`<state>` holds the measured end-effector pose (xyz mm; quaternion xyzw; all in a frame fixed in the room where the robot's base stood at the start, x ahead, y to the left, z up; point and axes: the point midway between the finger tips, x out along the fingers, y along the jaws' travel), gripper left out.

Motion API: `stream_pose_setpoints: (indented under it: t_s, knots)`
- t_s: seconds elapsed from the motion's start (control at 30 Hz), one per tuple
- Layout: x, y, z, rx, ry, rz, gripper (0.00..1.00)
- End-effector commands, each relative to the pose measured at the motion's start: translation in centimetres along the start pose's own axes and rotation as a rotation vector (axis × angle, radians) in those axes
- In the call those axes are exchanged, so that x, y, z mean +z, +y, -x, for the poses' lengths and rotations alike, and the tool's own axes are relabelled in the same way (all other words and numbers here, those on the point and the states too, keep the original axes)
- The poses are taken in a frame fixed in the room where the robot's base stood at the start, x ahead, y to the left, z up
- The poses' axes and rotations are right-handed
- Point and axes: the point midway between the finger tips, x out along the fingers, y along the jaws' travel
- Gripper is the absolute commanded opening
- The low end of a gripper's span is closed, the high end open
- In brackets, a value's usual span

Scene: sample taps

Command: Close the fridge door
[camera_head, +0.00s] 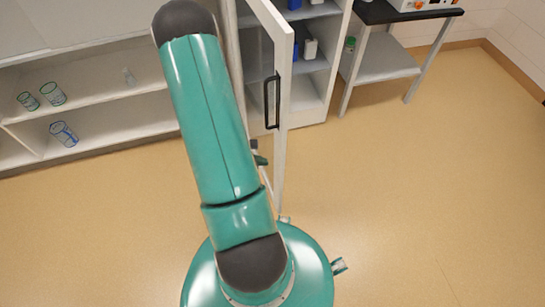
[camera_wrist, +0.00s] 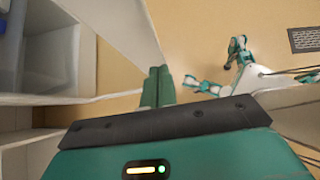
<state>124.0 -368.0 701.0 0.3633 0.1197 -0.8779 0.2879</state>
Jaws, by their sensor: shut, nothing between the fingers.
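The fridge door (camera_head: 285,80) stands open in the head view, swung out towards me and seen nearly edge-on, with a black bar handle (camera_head: 272,101) on its left face. The open fridge (camera_head: 322,62) shows its shelves just right of the door. In the wrist view a white panel (camera_wrist: 128,40), apparently the door, rises beyond my fingers. My gripper (camera_wrist: 160,73) is shut and empty, its green fingertips close to that panel's edge; I cannot tell if they touch. In the head view my arm mostly hides the gripper, beside the door's left face.
White shelving (camera_head: 95,90) with several glasses stands at the left. Blue and white items sit on the fridge shelves. A side table (camera_head: 383,60) with equipment stands right of the fridge. The floor (camera_head: 430,190) at the right is clear. My own legs show in the wrist view.

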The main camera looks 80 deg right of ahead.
Motion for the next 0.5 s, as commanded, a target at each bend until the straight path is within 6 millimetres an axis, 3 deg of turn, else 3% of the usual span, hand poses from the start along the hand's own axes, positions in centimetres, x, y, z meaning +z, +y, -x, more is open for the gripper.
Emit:
stream_pose_setpoints:
  t_s: [0.2,0.5]
  knots:
    - [2.1,0.0,-2.5,-0.002,0.001,-0.004,0.00]
    - [2.9,0.0,-3.2,0.001,0.000,-0.001,0.00]
